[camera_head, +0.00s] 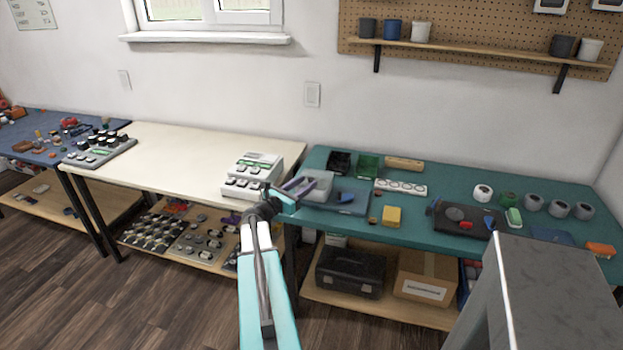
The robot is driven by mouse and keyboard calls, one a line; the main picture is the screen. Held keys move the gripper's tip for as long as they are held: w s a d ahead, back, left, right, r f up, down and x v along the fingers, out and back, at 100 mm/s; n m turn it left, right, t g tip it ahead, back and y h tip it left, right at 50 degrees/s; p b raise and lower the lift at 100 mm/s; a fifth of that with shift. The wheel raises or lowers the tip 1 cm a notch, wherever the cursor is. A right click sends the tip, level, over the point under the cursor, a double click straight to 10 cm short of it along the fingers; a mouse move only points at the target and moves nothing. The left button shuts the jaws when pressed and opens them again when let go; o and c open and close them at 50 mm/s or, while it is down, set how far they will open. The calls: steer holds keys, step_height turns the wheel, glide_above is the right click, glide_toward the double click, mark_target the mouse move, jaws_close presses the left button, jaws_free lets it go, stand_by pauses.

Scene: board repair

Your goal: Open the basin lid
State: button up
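A pale grey, box-like thing (319,178) stands at the left end of the teal table; it may be the basin, but its lid cannot be made out clearly. My gripper (303,188) is at its near left side, over the table's left edge. The two fingers look spread apart with nothing seen between them. Whether a finger touches the grey box cannot be told. My gripper hides part of the box's near left side.
The teal table (440,180) also holds a blue tray (345,201), a yellow block (391,216), a white holder (400,188), a dark board (462,221) and several tape rolls. A cream table (165,155) with a grey device (251,177) stands left. A grey cabinet (550,290) rises at front right.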

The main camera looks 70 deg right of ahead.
mark_target(309, 181)
steer(key=shift+p+x, duration=0.3)
steer(key=shift+x, duration=1.7)
jaws_close()
